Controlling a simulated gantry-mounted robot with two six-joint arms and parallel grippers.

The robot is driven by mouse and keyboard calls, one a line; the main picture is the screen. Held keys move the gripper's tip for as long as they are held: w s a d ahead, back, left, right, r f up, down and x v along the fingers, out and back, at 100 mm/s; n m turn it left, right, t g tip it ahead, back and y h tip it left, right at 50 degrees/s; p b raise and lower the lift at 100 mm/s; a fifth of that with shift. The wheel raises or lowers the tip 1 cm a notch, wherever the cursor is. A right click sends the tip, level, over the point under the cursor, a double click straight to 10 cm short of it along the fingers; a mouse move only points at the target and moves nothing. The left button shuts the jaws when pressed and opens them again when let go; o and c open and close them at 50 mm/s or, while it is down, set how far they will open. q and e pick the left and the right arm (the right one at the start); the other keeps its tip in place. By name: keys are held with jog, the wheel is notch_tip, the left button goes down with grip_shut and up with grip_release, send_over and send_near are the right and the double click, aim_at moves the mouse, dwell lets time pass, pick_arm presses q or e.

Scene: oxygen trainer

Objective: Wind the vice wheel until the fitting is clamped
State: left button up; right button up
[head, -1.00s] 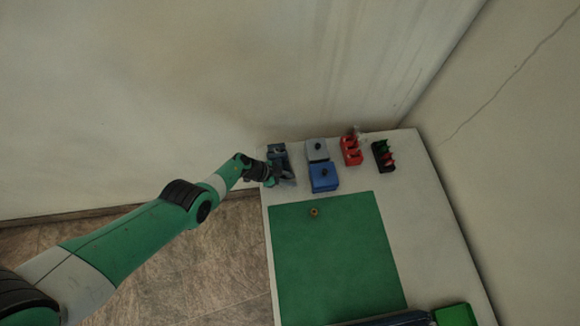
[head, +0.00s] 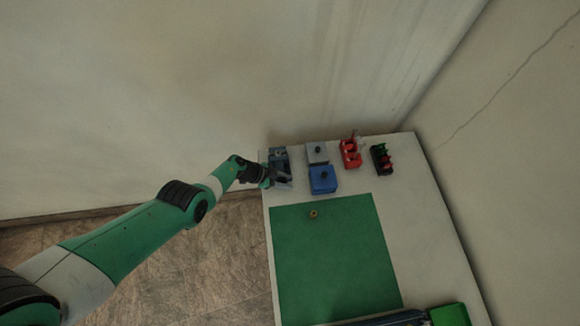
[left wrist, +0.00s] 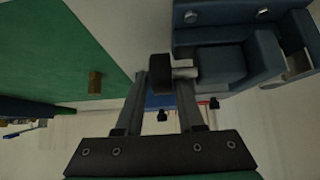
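The blue-grey vice (head: 279,158) stands at the back left of the table. It fills the upper right of the left wrist view (left wrist: 222,65), with its black wheel (left wrist: 160,72) on a pale shaft. My left gripper (head: 270,180) is at the vice. In the left wrist view its fingertips (left wrist: 162,82) lie on either side of the wheel. I cannot tell whether they press on it. A small brass fitting (head: 313,213) sits on the green mat, apart from the vice, and also shows in the left wrist view (left wrist: 95,82). My right gripper is out of view.
A grey box (head: 317,152) and a blue box (head: 323,180), both with dark knobs, stand right of the vice. A red holder (head: 350,155) and a black rack (head: 381,158) are further right. The green mat (head: 340,265) is mostly clear. A green tray (head: 450,315) lies at the front.

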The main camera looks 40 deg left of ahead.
pick_arm(q)
jog(key=p+v, duration=0.7)
jog(key=v, duration=0.2)
